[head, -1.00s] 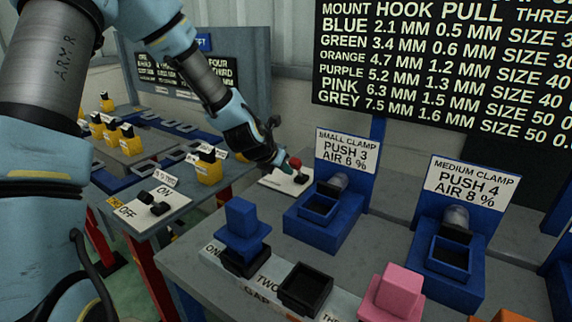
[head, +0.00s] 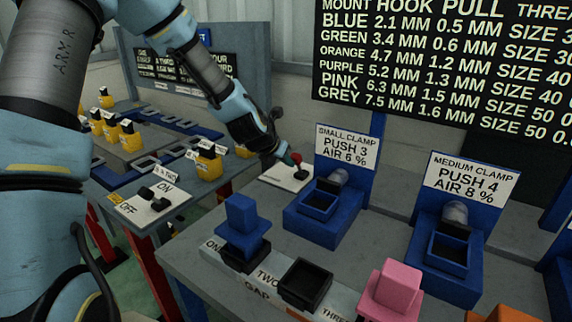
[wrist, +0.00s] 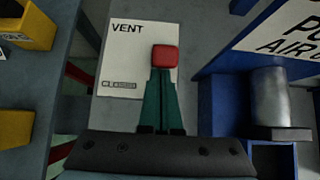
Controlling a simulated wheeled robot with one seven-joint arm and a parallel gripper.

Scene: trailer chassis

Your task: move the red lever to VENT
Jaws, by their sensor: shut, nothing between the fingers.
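The red lever's knob (wrist: 165,57) shows in the wrist view just beyond my fingertips; in the head view the red knob (head: 296,158) stands above its white plate (head: 287,176). In the wrist view the plate (wrist: 138,65) reads VENT at its upper end and CLOSED lower down. The knob appears between the heights of the two words, at the plate's right edge. My gripper (wrist: 163,72) is shut and empty, its green fingers together right at the knob. It also shows in the head view (head: 288,160). I cannot tell whether they touch. The lever's stem is hidden.
The blue small clamp (head: 323,208) stands close to the right of the plate; its blue housing (wrist: 212,105) is near my fingers in the wrist view. A bench with yellow blocks (head: 208,165) and an ON/OFF switch plate (head: 150,207) lies to the left.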

